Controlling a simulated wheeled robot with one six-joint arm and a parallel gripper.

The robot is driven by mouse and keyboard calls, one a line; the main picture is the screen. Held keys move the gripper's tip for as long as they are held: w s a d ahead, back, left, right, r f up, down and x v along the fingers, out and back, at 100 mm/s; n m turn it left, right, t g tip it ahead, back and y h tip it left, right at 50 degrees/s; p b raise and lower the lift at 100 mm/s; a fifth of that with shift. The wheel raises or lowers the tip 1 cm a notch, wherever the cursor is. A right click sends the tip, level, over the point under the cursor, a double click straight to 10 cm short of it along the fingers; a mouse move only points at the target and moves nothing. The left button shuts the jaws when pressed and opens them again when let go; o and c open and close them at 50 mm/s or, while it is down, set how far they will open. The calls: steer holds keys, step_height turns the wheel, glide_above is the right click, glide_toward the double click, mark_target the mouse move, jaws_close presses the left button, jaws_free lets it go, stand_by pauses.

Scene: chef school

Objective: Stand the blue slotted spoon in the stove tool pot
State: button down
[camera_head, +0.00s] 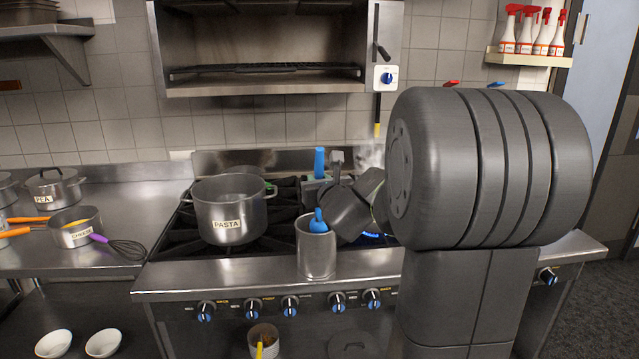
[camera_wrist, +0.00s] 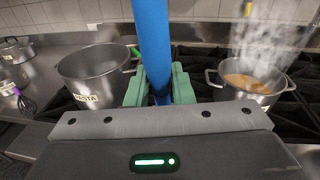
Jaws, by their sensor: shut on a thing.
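The blue slotted spoon (camera_head: 319,160) is upright, its handle shut between the green fingers of my gripper (camera_head: 319,184). In the wrist view the blue handle (camera_wrist: 153,40) rises between the fingers of my gripper (camera_wrist: 160,92). The metal stove tool pot (camera_head: 316,256) stands at the stove's front edge, below my gripper. A blue, widening end shows at the pot's mouth, in line with the handle; it looks like the spoon's head. How deep it sits is unclear. Part of my arm hides the area right of the pot.
A PASTA pot (camera_head: 230,212) stands left of the tool pot on the burners. A steaming pot (camera_wrist: 248,84) is on the right burner. A CHEESE pan (camera_head: 76,230) and a purple-handled whisk (camera_head: 122,247) are on the left counter. An oven shelf (camera_head: 265,75) hangs above.

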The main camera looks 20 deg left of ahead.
steer(key=shift+w+a+f+b, duration=0.15)
steer(key=shift+w+f+b, duration=0.1)
steer(key=shift+f+b, duration=0.9)
steer(key=shift+w+a+f+b, duration=0.15)
steer(key=shift+w+f+b, duration=0.15)
steer(key=shift+f+b, duration=0.8)
steer(key=shift+w+a+f+b, duration=0.15)
steer(key=shift+w+f+b, duration=0.1)
steer(key=shift+f+b, duration=0.85)
steer(key=shift+f, duration=0.1)
steer(key=c, duration=1.2)
jaws_free()
steer(key=shift+s+d, duration=0.1)
steer(key=v, duration=1.3)
steer(key=shift+s+d+p, duration=0.2)
steer(key=shift+p, duration=0.1)
steer(key=shift+w, duration=0.1)
steer(key=x, duration=1.1)
steer(key=shift+b, duration=0.3)
steer(key=shift+f, duration=0.1)
